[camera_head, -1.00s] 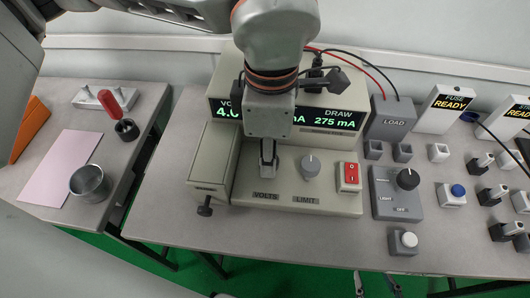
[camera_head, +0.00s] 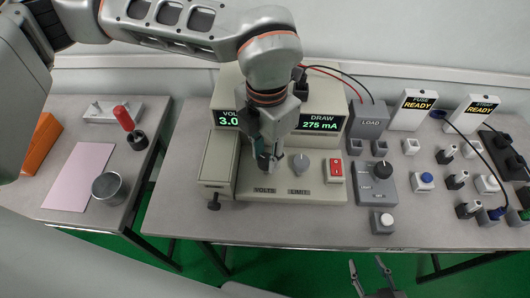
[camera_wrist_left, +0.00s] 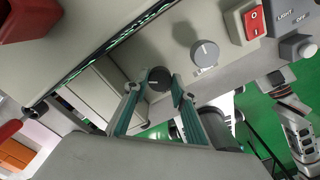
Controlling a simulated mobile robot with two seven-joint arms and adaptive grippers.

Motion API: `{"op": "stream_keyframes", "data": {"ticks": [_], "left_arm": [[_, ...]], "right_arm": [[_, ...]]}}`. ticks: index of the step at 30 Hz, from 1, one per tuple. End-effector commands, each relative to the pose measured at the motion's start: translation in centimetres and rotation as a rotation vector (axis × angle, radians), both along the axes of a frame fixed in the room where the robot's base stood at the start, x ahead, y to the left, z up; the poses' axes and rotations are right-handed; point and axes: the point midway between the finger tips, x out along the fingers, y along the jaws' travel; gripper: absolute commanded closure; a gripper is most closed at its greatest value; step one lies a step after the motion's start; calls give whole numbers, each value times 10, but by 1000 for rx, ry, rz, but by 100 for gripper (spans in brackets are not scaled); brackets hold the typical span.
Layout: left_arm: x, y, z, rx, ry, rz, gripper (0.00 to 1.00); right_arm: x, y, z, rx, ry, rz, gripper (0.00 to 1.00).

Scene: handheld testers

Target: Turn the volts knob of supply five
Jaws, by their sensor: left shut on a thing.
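The beige power supply (camera_head: 320,191) stands on the grey bench, with its VOLTS label on the front panel and its display partly hidden by my left arm. My left gripper (camera_head: 267,163) points down over the VOLTS position, shut on the dark volts knob (camera_wrist_left: 158,78), which shows between its two fingers in the left wrist view. The display reads about 3.0 volts, partly covered, and a draw of 275 mA. The grey limit knob (camera_head: 300,162) is just right of the gripper. My right gripper (camera_head: 369,272) is at the bottom edge, its fingers apart and empty.
A red switch (camera_head: 335,170) is right of the limit knob. A grey light box (camera_head: 376,184), a load box (camera_head: 368,120) and two READY displays (camera_head: 414,109) stand further right. A side table at left holds a metal cup (camera_head: 109,187) and a pink sheet (camera_head: 80,178).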

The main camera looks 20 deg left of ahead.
Motion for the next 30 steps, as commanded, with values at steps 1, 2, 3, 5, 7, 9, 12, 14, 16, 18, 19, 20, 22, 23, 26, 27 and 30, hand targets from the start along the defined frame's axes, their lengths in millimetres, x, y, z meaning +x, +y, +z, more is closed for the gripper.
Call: {"op": "stream_keyframes", "data": {"ticks": [1,2,3,5,7,9,12,14,16,18,19,20,22,23,26,27,30], "left_arm": [[-2,0,-1,3,4,13,96],[-2,0,-1,3,4,20,96],[-2,0,-1,2,5,28,96],[-2,0,-2,2,6,38,96],[-2,0,-2,2,6,45,96],[-2,0,-2,2,6,49,96],[-2,0,-3,2,6,51,96],[-2,0,-3,2,6,51,96],[-2,0,-3,3,6,50,96],[-2,0,-3,3,6,50,96],[-2,0,-3,3,6,50,96],[-2,0,-3,3,6,50,69],[-2,0,-2,2,6,50,57],[-2,0,-2,2,5,50,57],[-1,0,-2,1,4,50,57],[-1,0,-1,1,3,50,57],[-1,0,-1,0,2,50,57]], "right_arm": [[-2,0,-1,-1,4,0,60],[-3,0,-2,-2,7,0,60],[-4,-1,-3,-2,10,0,60],[-4,-1,-5,-3,13,-1,60],[-4,-1,-4,-4,12,0,60],[-4,-1,-4,-4,11,1,60],[-3,-2,-4,-6,9,2,60],[-3,-2,-3,-6,8,2,60],[-2,-2,-3,-6,6,3,60],[-1,-3,-2,-7,5,4,60],[-1,-3,-2,-7,3,3,60],[-1,-3,-2,-8,3,4,60],[-1,-3,-2,-8,2,4,60],[-1,-3,-1,-8,2,4,60],[0,-3,-1,-8,2,4,60],[0,-3,-1,-8,1,5,60],[1,-3,0,-8,-1,4,60]]}}
